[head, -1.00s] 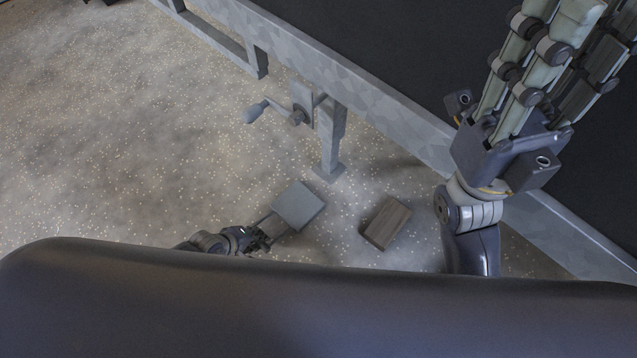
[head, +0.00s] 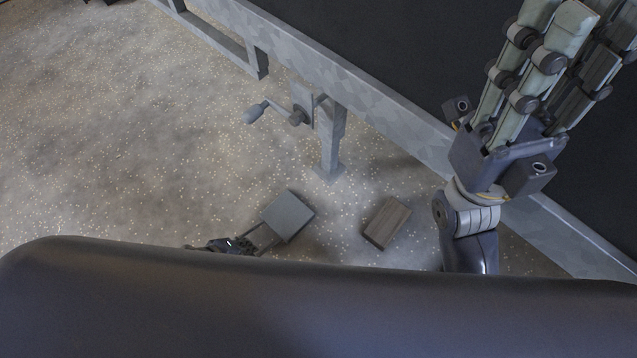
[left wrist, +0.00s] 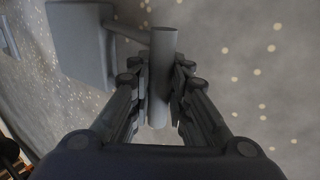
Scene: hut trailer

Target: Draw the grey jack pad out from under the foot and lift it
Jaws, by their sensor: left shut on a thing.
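The grey jack pad (head: 288,216) is a square slab near the bottom middle of the head view. It is apart from the foot (head: 328,172) of the jack leg, to its lower left. A thin link runs from the pad to a round bar. My left gripper (head: 252,245) is shut on this bar, mostly hidden behind my own body. In the left wrist view the bar (left wrist: 161,85) stands between the fingers and the pad (left wrist: 80,45) is at upper left. My right gripper (head: 560,50) is high at the right, pointing up; its finger gap is unclear.
A brown wooden block (head: 386,223) lies on the speckled floor right of the pad. The jack leg has a crank handle (head: 262,110) and hangs from the grey trailer frame (head: 390,105). The floor at the left is clear.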

